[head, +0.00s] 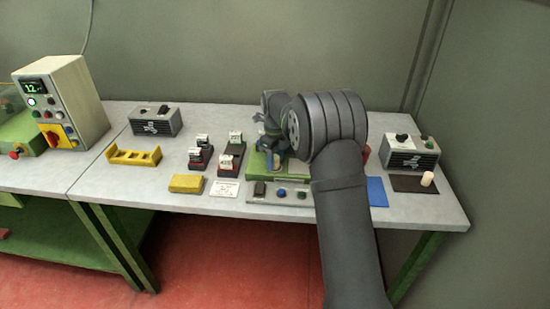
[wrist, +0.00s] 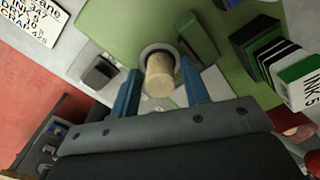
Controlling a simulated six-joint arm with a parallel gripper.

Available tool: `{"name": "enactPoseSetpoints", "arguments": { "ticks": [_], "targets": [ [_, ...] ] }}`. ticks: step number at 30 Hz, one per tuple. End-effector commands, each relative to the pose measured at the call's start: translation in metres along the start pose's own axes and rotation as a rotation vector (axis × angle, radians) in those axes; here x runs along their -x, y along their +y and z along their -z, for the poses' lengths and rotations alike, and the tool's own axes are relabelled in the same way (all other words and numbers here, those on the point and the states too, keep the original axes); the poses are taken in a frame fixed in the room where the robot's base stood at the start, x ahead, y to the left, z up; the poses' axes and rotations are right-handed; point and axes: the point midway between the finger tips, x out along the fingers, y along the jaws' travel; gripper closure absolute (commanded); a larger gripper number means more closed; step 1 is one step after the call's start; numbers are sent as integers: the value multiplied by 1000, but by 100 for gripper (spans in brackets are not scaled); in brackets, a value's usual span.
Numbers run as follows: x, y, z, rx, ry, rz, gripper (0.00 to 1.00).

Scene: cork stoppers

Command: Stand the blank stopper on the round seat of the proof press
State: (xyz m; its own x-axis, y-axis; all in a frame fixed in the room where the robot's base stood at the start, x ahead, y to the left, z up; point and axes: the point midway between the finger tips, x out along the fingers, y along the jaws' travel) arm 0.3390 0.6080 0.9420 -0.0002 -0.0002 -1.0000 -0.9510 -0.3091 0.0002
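A plain tan stopper (wrist: 160,76) is between the two blue fingers of my gripper (wrist: 160,82) in the wrist view. The fingers are open, with a narrow gap showing on each side of the stopper. Its far end is at the grey round seat (wrist: 146,52) on the green plate of the proof press (wrist: 120,22), and it looks upright there. The seat is partly hidden behind the stopper. In the head view my arm covers much of the press (head: 262,164), and the gripper (head: 275,148) is partly hidden. Another pale stopper (head: 428,179) stands on a dark mat at the right.
Stamps in dark holders (head: 228,162) stand left of the press. A yellow block (head: 187,184), a white card (head: 224,189) and a button panel (head: 272,193) lie along the front. A blue mat (head: 377,191) and a grey box (head: 411,154) are at the right.

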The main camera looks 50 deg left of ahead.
Motion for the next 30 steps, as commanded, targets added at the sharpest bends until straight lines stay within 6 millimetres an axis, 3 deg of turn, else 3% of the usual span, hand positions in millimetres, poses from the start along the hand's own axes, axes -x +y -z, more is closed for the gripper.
{"name": "enactPoseSetpoints", "arguments": {
  "ticks": [9,13,24,30],
  "targets": [
    [1,0,0,0,0,0,52],
    [11,0,0,0,-1,1,52],
    [86,0,0,0,-2,2,52],
    [115,0,0,0,-1,1,52]
  ]
}}
